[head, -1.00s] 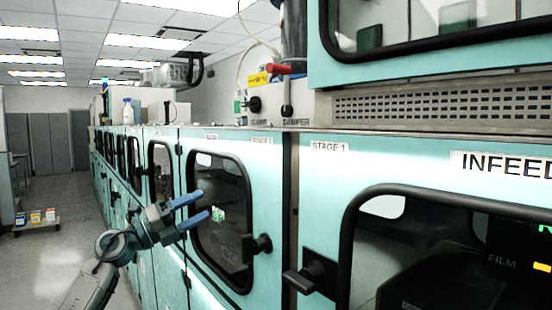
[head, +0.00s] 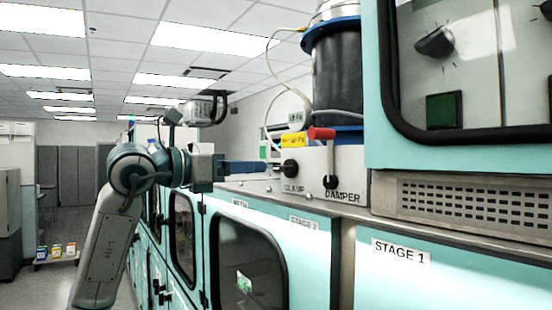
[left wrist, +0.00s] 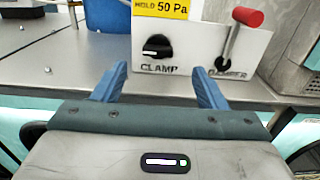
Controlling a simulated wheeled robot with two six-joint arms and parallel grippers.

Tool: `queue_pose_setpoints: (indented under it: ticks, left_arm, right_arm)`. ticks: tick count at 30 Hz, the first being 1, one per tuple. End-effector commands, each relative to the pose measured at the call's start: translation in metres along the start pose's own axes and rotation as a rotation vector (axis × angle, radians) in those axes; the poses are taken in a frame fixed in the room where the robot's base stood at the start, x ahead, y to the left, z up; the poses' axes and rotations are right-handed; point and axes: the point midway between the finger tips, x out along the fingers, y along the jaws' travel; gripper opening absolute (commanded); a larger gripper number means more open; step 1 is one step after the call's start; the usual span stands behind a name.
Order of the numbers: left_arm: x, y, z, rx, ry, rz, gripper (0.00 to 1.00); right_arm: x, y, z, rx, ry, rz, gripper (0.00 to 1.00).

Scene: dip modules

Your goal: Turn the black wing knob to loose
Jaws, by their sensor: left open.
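The black wing knob (head: 289,167) sits on the front of a white control box (head: 308,183), above the label CLAMP. It also shows in the left wrist view (left wrist: 156,47), where its wing lies roughly level, a little tilted. My left gripper (head: 268,167) is raised to the knob's height, just left of it in the head view. In the left wrist view its blue fingers (left wrist: 160,85) are spread apart and empty, with the knob ahead between them and apart from them. The right gripper is not in view.
A red-handled lever (head: 322,135) marked DAMPER stands right of the knob on the same box. A yellow sign (left wrist: 160,8) reading HOLD 50 Pa is above the knob. A dark cylinder (head: 338,80) stands behind the box. A vented metal housing (head: 470,205) is to the right.

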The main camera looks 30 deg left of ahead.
Motion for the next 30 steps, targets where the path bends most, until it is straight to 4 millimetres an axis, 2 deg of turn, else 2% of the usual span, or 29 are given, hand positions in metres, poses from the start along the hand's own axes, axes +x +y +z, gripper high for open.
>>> queue_pose_setpoints:
  ticks: [1,3,12,18,26,30]
  left_arm:
    - [0.011,-0.001,0.005,-0.004,0.002,-0.005,0.66]
    - [0.024,-0.001,0.005,-0.006,0.002,-0.005,0.66]
    - [0.064,0.0,0.003,-0.004,0.001,-0.003,0.66]
    - [0.074,0.0,0.0,-0.003,0.001,-0.002,0.66]
    - [0.074,0.0,0.0,-0.002,0.0,-0.001,0.66]
    - [0.074,0.0,0.0,-0.003,0.0,-0.001,0.38]
  right_arm:
    - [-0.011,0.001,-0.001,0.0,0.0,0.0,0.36]
    - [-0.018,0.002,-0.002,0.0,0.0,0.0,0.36]
    - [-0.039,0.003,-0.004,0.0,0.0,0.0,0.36]
    - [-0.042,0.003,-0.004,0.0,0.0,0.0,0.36]
    - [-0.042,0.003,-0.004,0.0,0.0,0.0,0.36]
    - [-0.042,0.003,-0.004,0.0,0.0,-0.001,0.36]
